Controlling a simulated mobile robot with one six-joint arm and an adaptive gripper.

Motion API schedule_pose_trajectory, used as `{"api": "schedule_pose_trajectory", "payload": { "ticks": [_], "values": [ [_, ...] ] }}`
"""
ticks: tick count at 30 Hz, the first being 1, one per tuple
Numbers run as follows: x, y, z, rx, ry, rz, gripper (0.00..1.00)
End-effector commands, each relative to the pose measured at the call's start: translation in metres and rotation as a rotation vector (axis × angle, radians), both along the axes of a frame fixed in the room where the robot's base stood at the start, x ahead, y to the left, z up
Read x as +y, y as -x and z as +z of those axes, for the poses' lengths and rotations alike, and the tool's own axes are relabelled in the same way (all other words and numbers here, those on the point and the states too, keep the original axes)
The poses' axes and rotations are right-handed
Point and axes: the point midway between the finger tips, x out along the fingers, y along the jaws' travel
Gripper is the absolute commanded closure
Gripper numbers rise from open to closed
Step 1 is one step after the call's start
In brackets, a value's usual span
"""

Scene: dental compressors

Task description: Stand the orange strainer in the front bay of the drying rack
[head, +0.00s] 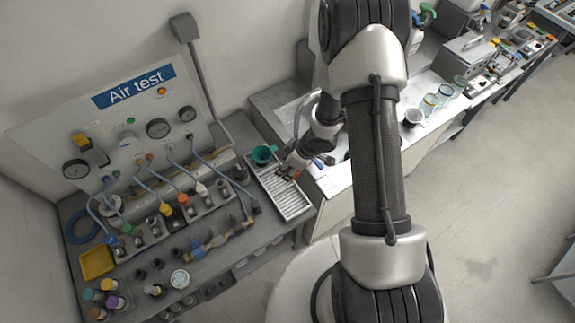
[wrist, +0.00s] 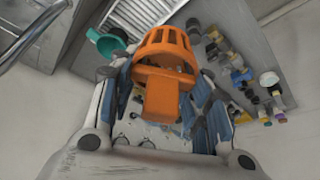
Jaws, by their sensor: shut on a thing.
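The orange strainer (wrist: 165,48) fills the middle of the wrist view, its slotted basket toward the top and its flat tab toward the camera. My gripper (wrist: 161,75) is shut on it, with blue-padded fingers on both sides. In the head view my gripper (head: 290,171) is over the back end of the white slatted drying rack (head: 292,204); the strainer there is too small and covered to make out well. The rack also shows at the top of the wrist view (wrist: 128,17), beyond the strainer. I cannot tell whether the strainer touches the rack.
A teal cup-like piece (head: 263,155) is at the rack's back left, close to my gripper; it also shows in the wrist view (wrist: 107,42). The air test panel (head: 125,115) with hoses and fittings stands left. A yellow tray (head: 97,262) lies at the bench's near left.

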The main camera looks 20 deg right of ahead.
Motion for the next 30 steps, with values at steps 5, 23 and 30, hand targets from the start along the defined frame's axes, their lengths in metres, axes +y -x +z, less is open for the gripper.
{"api": "schedule_pose_trajectory", "payload": {
  "ticks": [5,23,30],
  "values": [
    [0.0,0.0,-0.026,0.0,0.0,0.0,0.76],
    [0.0,0.0,-0.092,-0.001,0.001,0.0,0.76],
    [0.0,0.0,-0.119,0.0,0.0,0.001,0.76]
  ]
}}
